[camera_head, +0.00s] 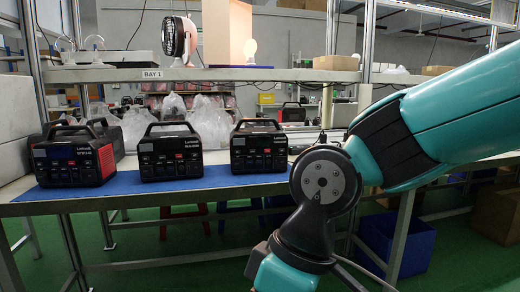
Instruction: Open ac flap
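Three black power stations with carry handles and red marks on their fronts stand upright in a row: a left one (78,160), a middle one (172,155) and a right one (258,148). They stand on a blue mat (217,178). Their front panels face me, but the ac flap is too small to make out, so I cannot tell whether any flap is open or shut. My teal arm crosses the right side of the view and its lower part runs out of the bottom edge. My gripper is not in view.
Clear plastic bags (208,122) lie behind the power stations. A shelf (215,75) above holds a pink fan (180,40) and a lit lamp (250,48). A blue bin (400,243) and cardboard boxes (497,212) stand on the green floor at right.

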